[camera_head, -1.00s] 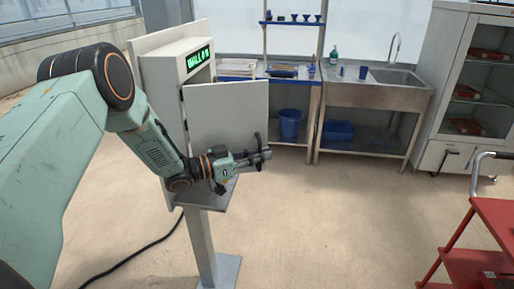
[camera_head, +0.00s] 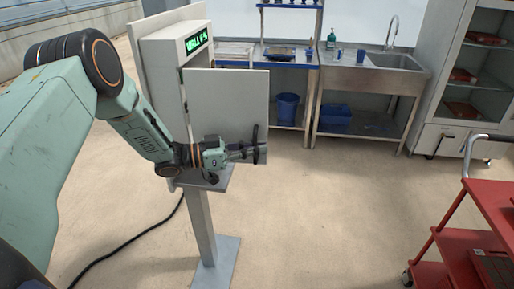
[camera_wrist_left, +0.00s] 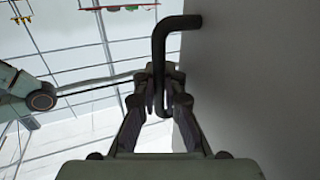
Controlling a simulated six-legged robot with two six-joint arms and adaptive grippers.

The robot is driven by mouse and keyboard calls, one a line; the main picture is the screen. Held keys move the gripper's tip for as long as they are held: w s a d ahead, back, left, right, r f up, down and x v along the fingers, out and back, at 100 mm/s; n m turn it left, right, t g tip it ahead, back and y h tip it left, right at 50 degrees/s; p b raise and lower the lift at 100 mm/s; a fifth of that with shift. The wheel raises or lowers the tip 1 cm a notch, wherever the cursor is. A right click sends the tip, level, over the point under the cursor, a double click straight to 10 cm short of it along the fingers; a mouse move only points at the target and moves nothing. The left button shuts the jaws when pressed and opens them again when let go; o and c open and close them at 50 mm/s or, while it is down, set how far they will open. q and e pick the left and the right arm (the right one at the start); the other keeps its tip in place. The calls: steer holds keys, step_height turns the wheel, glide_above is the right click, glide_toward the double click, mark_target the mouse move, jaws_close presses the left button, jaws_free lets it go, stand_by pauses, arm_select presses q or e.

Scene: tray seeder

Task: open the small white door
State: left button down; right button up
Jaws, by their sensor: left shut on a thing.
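The small white door (camera_head: 228,102) stands swung out from the white cabinet box (camera_head: 172,58) on its post in the head view. It is hinged on the box side, and its free edge points right. My left gripper (camera_head: 254,151) is at the lower right of the door's near face, shut on the dark handle. In the left wrist view the dark bent handle (camera_wrist_left: 160,42) comes out from the pale door face (camera_wrist_left: 255,70) and runs down between the closed fingers (camera_wrist_left: 158,92). My right gripper does not show.
A green-lit display (camera_head: 197,42) sits on the box. A grey post (camera_head: 202,225) stands on a floor plate, with a black cable beside it. A red cart (camera_head: 450,240) is at the right. A steel sink table (camera_head: 365,88) stands behind. Open floor lies between.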

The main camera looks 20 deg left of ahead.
arm_select(q)
steer(key=shift+w+a+r, duration=0.15)
steer(key=shift+r, duration=0.2)
steer(key=c, duration=1.8)
jaws_free()
steer(key=shift+o, duration=0.3)
steer(key=shift+s+f, duration=0.1)
steer(key=shift+s, duration=0.2)
steer(key=shift+a, duration=0.1)
steer(key=v, duration=1.2)
steer(key=shift+w, duration=0.1)
